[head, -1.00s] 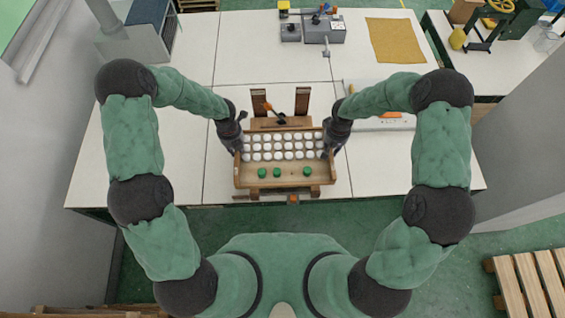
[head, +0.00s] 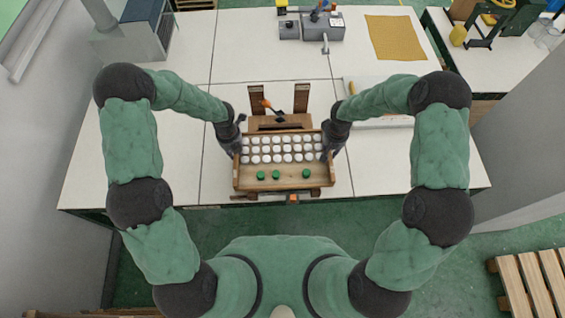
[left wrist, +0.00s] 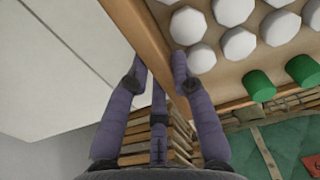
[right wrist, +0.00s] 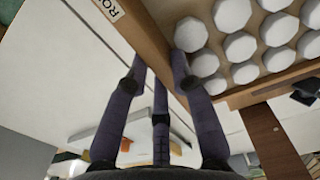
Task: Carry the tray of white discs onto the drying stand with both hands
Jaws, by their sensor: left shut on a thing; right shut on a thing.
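The wooden tray (head: 285,184) is level in the head view, with several rows of white discs (head: 278,149) at its back and three green round pieces (head: 306,174) at its front. My left gripper (head: 239,143) is shut on the tray's left side wall, which also shows in the left wrist view (left wrist: 137,22). My right gripper (head: 328,146) is shut on the right side wall, seen in the right wrist view (right wrist: 147,38). The wooden drying stand shows two uprights (head: 301,98) just behind the tray. Its lower part is mostly hidden under the tray, so I cannot tell whether they touch.
The white table (head: 165,150) is clear to the left. A grey machine (head: 322,28) and a yellow-brown mat (head: 394,38) lie at the back. An orange-tipped dark object (head: 267,104) is between the uprights. A pallet (head: 535,280) lies on the floor at lower right.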

